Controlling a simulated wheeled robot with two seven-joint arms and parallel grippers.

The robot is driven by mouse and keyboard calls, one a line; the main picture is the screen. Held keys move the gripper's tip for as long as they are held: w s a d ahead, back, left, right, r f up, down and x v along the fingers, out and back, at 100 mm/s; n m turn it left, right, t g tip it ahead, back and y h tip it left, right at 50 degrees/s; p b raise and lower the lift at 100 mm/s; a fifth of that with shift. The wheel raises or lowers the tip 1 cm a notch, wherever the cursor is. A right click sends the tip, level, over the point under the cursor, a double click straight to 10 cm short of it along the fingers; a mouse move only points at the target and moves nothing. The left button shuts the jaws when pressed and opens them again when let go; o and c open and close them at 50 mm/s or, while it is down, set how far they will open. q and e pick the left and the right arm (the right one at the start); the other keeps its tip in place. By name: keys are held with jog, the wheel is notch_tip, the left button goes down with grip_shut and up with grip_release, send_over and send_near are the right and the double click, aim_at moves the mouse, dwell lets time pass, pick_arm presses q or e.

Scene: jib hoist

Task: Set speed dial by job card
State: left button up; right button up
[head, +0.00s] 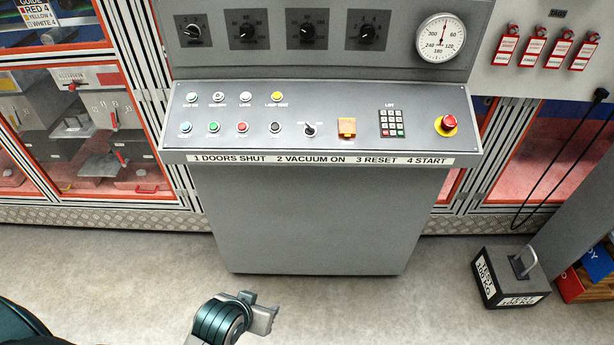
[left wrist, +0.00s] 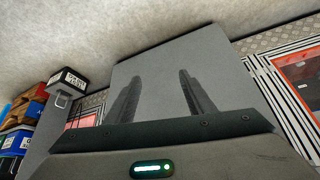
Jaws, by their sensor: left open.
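Four-sided dark dial plates with black knobs sit in a row on the console's upper panel: one at far left (head: 193,30), one beside it (head: 247,31), one in the middle (head: 307,31) and one at right (head: 367,32). Their labels are too small to read, so I cannot tell which is the speed dial. A card (head: 38,14) at the top left reads GUIDE, RED 4, YELLOW 4, WHITE 4; its top is cut off. My left gripper (head: 262,308) is open and empty, low in front of the console, well away from the dials. It also shows in the left wrist view (left wrist: 160,92). My right gripper is out of view.
The sloped console desk (head: 320,155) carries buttons, a keypad (head: 391,122), an orange cover (head: 347,127) and a red emergency button (head: 447,123). A round gauge (head: 440,37) is at upper right. A test weight (head: 511,276) stands on the floor at right. Floor before the console is clear.

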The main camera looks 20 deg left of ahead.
aim_at(307, 33)
pick_arm(q)
jog(key=w+a+r+n+t+y, duration=0.15)
jog(key=w+r+n+t, duration=0.55)
jog(key=w+r, duration=1.55)
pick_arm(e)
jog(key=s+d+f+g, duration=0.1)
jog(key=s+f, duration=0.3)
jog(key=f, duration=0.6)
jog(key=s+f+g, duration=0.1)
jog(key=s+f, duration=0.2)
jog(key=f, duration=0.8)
pick_arm(q)
jog(key=w+r+n+t, duration=0.1)
jog(key=w+r, duration=0.3)
jog(key=r, duration=0.3)
jog(key=w+r+n+t+y, duration=0.1)
jog(key=w+r+n+t, duration=0.1)
jog(key=w+r, duration=0.2)
jog(key=w+r+n+t+y, duration=0.1)
jog(key=w+r, duration=0.3)
jog(key=r, duration=0.6)
jog(key=shift+w+d+r+n+t+p, duration=0.25)
jog(key=shift+w+d+n+t+p, duration=0.15)
jog(key=shift+n, duration=0.2)
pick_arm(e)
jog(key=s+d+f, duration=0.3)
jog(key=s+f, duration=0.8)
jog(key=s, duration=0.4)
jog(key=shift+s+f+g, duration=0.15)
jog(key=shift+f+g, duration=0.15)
